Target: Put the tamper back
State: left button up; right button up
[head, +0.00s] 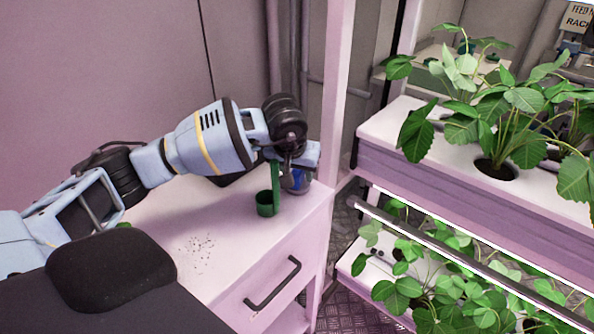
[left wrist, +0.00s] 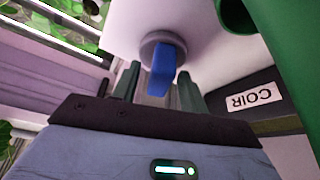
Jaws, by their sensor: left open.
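The tamper, a blue grip on a round grey base, stands on the white counter; in the left wrist view its grip (left wrist: 161,75) shows between my two fingers. In the head view the tamper (head: 297,183) is partly covered by my left gripper (head: 298,163). The left gripper is open, with a finger on each side of the blue grip; I cannot tell whether either touches it. The tamper's holder cannot be made out for certain. My right gripper is not in view.
A green cup with a tall upright handle (head: 266,204) stands close beside the tamper, and looms large in the left wrist view. A dark box labelled COIR (left wrist: 255,97) is nearby. Dark crumbs (head: 197,252) lie on the counter (head: 165,225). Plant racks (head: 450,175) stand right, beyond a post.

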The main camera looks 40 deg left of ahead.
pick_arm(q)
jog(key=v, duration=1.2)
jog(key=shift+r+p, duration=0.2)
jog(key=shift+p, duration=0.1)
